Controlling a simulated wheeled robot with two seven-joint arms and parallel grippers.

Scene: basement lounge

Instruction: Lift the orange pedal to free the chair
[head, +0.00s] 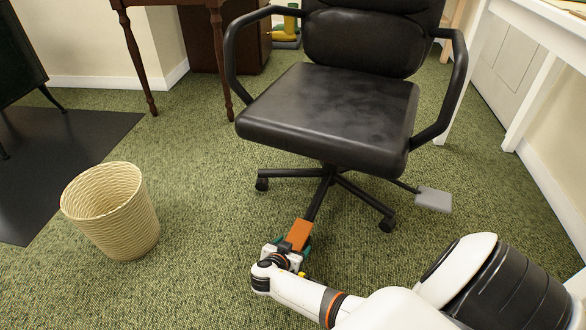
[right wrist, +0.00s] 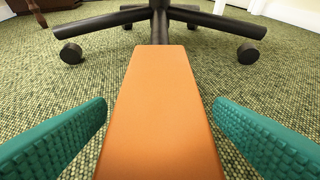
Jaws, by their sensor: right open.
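The black office chair (head: 330,112) stands on the green carpet on a wheeled star base. The orange pedal (head: 299,234) sticks out from the front of the base toward me; in the right wrist view the pedal (right wrist: 161,110) fills the middle. My right gripper (head: 286,258) is low at the near end of the pedal. Its teal fingers (right wrist: 160,130) are open, one on each side of the pedal, with carpet showing between each finger and the pedal. A grey pedal (head: 434,199) sits at the right of the base. My left gripper is not in view.
A cream woven basket (head: 112,212) stands on the carpet at the left. A dark wooden table (head: 175,4) is behind the chair, and a white desk (head: 531,93) is at the right. Carpet between the basket and chair is clear.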

